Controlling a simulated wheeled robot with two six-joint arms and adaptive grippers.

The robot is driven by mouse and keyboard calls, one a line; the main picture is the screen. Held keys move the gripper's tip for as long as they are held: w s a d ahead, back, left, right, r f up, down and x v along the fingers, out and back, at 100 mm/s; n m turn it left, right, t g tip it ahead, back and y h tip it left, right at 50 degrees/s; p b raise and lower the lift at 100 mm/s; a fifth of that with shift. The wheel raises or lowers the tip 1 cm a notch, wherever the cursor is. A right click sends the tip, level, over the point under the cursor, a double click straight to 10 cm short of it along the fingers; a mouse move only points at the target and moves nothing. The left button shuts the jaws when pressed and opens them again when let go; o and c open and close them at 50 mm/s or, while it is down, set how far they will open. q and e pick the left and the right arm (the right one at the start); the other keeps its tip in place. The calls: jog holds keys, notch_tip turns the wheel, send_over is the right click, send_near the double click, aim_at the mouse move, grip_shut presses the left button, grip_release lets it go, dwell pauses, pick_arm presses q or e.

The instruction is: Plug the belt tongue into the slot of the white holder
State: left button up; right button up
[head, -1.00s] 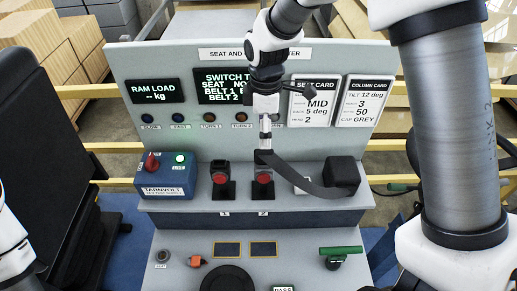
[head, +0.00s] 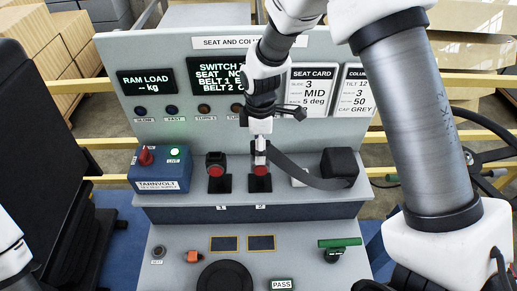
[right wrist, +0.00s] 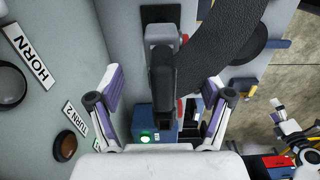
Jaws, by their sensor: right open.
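The black belt (head: 305,172) runs from the dark reel box (head: 339,162) leftward to the tongue at the top of red-buttoned buckle 2 (head: 260,172). I cannot tell how deep the tongue sits there. In the right wrist view, the tongue's dark grip (right wrist: 162,75) stands between my fingers, with the belt (right wrist: 228,45) leading up and right. My right gripper (head: 260,148) is open, pointing down just above buckle 2. My left gripper (right wrist: 281,112) shows small in the right wrist view.
Buckle 1 (head: 216,172) stands left of buckle 2. A blue box (head: 160,169) with a red knob and green lamp is further left. The upright panel (head: 225,140) with screens and cards rises close behind my right gripper. The lower console has buttons and a green handle (head: 339,243).

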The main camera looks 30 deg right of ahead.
jog(key=shift+s+r, duration=0.15)
jog(key=shift+s, duration=0.15)
jog(key=shift+w, duration=0.25)
jog(key=shift+s+p, duration=0.1)
jog(key=shift+p, duration=0.2)
dwell(0.6)
grip_shut()
dwell(0.3)
